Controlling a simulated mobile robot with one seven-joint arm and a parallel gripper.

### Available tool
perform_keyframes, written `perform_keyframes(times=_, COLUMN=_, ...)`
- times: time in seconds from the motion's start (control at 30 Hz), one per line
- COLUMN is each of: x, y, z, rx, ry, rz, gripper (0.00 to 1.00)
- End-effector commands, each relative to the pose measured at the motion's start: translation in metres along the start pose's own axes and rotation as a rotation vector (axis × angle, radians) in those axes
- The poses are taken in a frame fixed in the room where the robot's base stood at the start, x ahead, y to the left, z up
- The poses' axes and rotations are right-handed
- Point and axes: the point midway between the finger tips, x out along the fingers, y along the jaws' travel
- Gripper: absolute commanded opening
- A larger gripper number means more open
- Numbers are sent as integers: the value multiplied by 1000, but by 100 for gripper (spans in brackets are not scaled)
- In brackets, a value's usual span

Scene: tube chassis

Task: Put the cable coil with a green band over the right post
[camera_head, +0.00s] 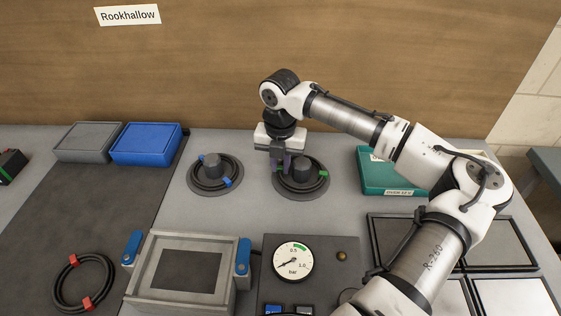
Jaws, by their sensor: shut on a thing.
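The cable coil with green bands (309,189) is a black ring around the right post (301,169), low near its dark round base; I cannot tell whether it touches the base. The fingers partly hide the coil's left edge. The left post (210,162) carries another black coil with blue bands (213,186).
A coil with red bands (82,283) lies at front left. A grey box (88,142) and a blue box (146,143) stand at back left. A green case (385,180) is right of the posts, partly behind my arm. A framed fixture (187,270) and a pressure gauge (292,261) stand in front.

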Motion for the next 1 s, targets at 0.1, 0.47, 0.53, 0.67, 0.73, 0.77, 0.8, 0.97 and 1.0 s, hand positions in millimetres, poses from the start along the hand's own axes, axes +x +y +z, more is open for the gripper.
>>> perform_keyframes(times=0.1, x=3, y=0, z=0, rx=0, ry=0, rz=0, gripper=0)
perform_keyframes(times=0.47, x=6, y=0, z=0, rx=0, ry=0, rz=0, gripper=25)
perform_keyframes(times=0.53, x=6, y=0, z=0, rx=0, ry=0, rz=0, gripper=25)
perform_keyframes(times=0.67, x=3, y=0, z=0, rx=0, ry=0, rz=0, gripper=25)
perform_keyframes(times=0.73, x=-3, y=0, z=0, rx=0, ry=1, rz=0, gripper=25)
perform_keyframes(times=0.77, x=-6, y=0, z=0, rx=0, ry=1, rz=-1, gripper=25)
perform_keyframes(times=0.8, x=-9, y=0, z=0, rx=0, ry=1, rz=-1, gripper=25)
perform_keyframes(times=0.97, x=-22, y=0, z=0, rx=0, ry=1, rz=1, gripper=25)
perform_keyframes(times=1.0, x=-26, y=0, z=0, rx=0, ry=1, rz=1, gripper=25)
